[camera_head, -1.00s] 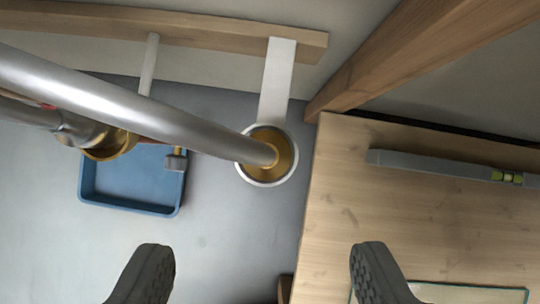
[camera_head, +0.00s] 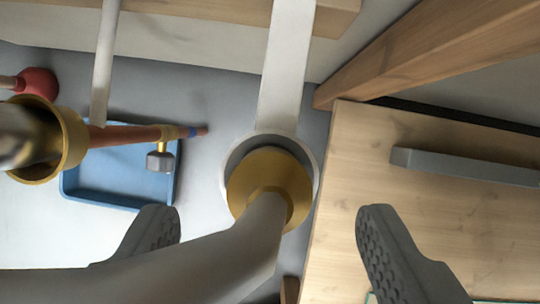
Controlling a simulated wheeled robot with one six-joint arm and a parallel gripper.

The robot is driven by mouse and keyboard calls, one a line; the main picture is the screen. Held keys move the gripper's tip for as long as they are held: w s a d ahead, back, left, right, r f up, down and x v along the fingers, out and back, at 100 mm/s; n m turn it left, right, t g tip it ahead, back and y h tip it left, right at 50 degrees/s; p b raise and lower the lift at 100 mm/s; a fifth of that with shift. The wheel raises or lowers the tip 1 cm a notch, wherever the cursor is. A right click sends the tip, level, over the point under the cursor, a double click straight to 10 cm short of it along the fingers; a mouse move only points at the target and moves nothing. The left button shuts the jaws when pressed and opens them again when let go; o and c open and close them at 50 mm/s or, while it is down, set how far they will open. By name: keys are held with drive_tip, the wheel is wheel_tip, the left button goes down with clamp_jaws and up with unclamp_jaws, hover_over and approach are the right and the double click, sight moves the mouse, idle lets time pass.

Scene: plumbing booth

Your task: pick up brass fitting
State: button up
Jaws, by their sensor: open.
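A flared brass fitting (camera_head: 268,185) sits around the end of a grey metal pipe (camera_head: 180,268), in front of a round white holder (camera_head: 312,158). Whether it touches the holder I cannot tell. A second, ring-shaped brass fitting (camera_head: 72,140) shows at the left edge around another grey pipe end. My gripper (camera_head: 268,212) is open, with one dark ridged finger on each side of the first fitting and clear gaps to both. Nothing is held. The pipe passes across the lower part of the left finger in the picture.
A blue tray (camera_head: 80,190) lies at left, with a copper pipe (camera_head: 120,135) and a small valve (camera_head: 160,158) over it. A red plunger-like thing (camera_head: 38,83) is behind. A wooden board (camera_head: 355,160) with a grey level (camera_head: 465,167) fills the right.

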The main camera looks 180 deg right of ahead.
sight(270, 217)
drive_tip(key=shift+x, duration=1.95)
drive_tip(key=shift+c, duration=0.2)
drive_tip(key=c, duration=1.1)
